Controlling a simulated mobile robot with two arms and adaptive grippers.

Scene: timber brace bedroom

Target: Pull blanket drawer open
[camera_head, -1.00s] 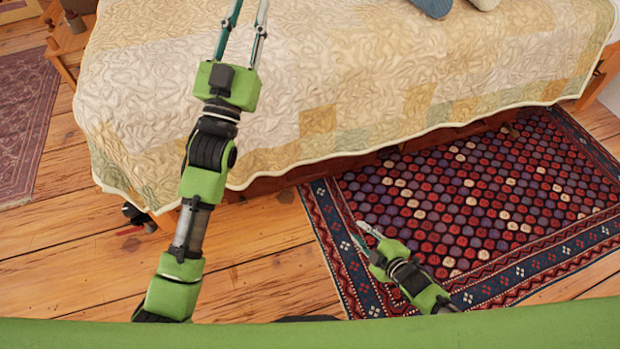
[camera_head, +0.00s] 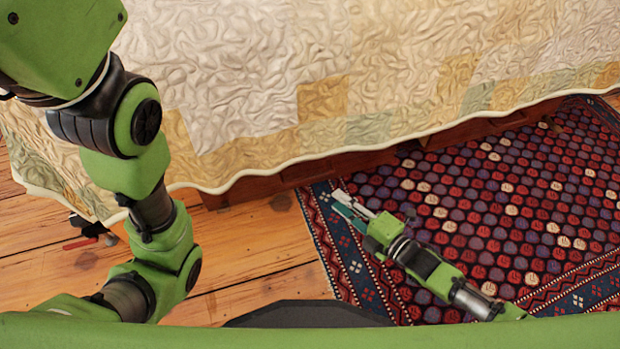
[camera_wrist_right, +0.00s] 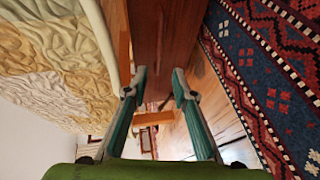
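The reddish-brown wooden drawer front (camera_head: 325,170) shows as a low strip under the quilt's hanging edge. The quilt hides its upper part, and I cannot tell where one drawer ends and another begins. My right gripper (camera_head: 340,202) is low over the rug's left part, a little in front of the wood. In the right wrist view its two teal fingers (camera_wrist_right: 160,78) are apart, with wood (camera_wrist_right: 167,35) behind the gap and nothing seen between them. I cannot tell whether they touch it. My left arm is raised at the left; its gripper is outside the view.
A cream patchwork quilt (camera_head: 260,90) covers the bed and overhangs the wood. A patterned red and blue rug (camera_head: 480,190) lies in front at the right. Bare floorboards (camera_head: 255,240) lie left of it. A small knob-like piece (camera_head: 550,122) is at the far right under the quilt.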

